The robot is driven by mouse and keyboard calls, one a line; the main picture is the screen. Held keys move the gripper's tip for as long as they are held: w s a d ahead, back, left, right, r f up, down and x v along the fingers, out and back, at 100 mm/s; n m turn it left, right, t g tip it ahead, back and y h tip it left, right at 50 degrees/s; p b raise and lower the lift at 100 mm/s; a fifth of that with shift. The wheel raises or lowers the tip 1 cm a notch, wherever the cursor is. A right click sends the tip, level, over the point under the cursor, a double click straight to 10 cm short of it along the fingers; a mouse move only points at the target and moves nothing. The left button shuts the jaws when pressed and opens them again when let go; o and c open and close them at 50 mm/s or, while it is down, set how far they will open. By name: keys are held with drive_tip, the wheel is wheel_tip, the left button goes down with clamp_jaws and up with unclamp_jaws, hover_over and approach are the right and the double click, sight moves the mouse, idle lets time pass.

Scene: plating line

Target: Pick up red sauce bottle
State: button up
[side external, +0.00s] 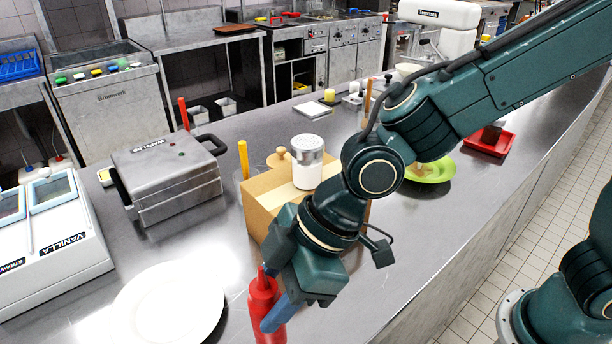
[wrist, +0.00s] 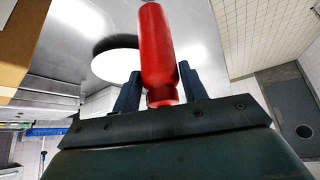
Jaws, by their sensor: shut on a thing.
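The red sauce bottle (side external: 262,301) stands out at the bottom of the side view, with its pointed nozzle up and its lower end cut off by the picture edge. My gripper (side external: 275,300) is shut on the bottle, with blue fingers beside its upper body. In the wrist view the bottle (wrist: 158,50) extends away between the two fingers of my gripper (wrist: 160,92). One finger lies on each side of it. Whether the bottle's base touches the counter is hidden.
A white plate (side external: 168,305) lies left of the bottle. A cardboard box (side external: 262,215) with a shaker (side external: 307,165) on top stands behind my gripper. A waffle iron (side external: 165,170) and a white dispenser (side external: 50,250) are at left. A green plate (side external: 432,172) is farther back.

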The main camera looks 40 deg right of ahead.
wheel_tip(320, 180, up, 17)
idle(0.4)
drive_tip(key=shift+d, duration=0.1)
idle(0.5)
